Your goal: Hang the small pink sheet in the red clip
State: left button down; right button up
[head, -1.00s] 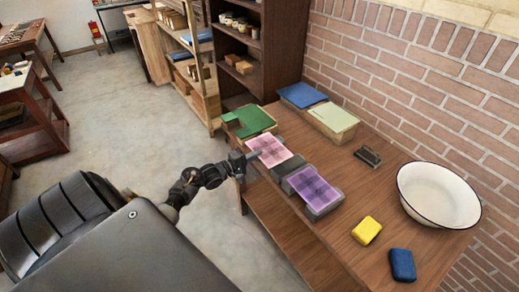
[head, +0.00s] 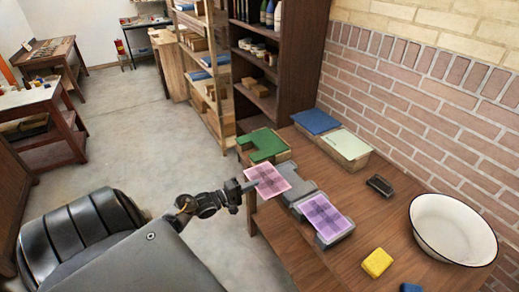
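The small pink sheet (head: 269,180) is a flat sheet with a darker grid pattern. It lies level at the left edge of the table, partly to the left of a grey press (head: 302,186). My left gripper (head: 248,185) is at the sheet's left edge and looks shut on it; the fingertips are small in view. I cannot make out a red clip in this view. My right gripper is not in view.
A purple sheet (head: 325,214) lies on another grey press. A green sheet (head: 266,145) lies behind the pink one. A white basin (head: 452,229), yellow block (head: 377,262) and dark stamp-like object (head: 380,185) are on the table (head: 367,225). Open floor (head: 130,130) lies left.

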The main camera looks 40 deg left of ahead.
pick_arm(q)
jog(key=v, duration=1)
dwell(0.5)
jog(key=w+d+r+m+h+b, duration=0.1)
jog(key=d+r+b, duration=0.2)
jog(key=d+b, duration=0.4)
jog(key=w+d+r+m+g+h+b, duration=0.1)
jog(key=d+b, duration=0.6)
jog(key=d, duration=1.5)
jog(key=shift+w+r+h, duration=0.65)
jog(key=shift+r+h, duration=0.15)
jog(key=shift+r, duration=0.1)
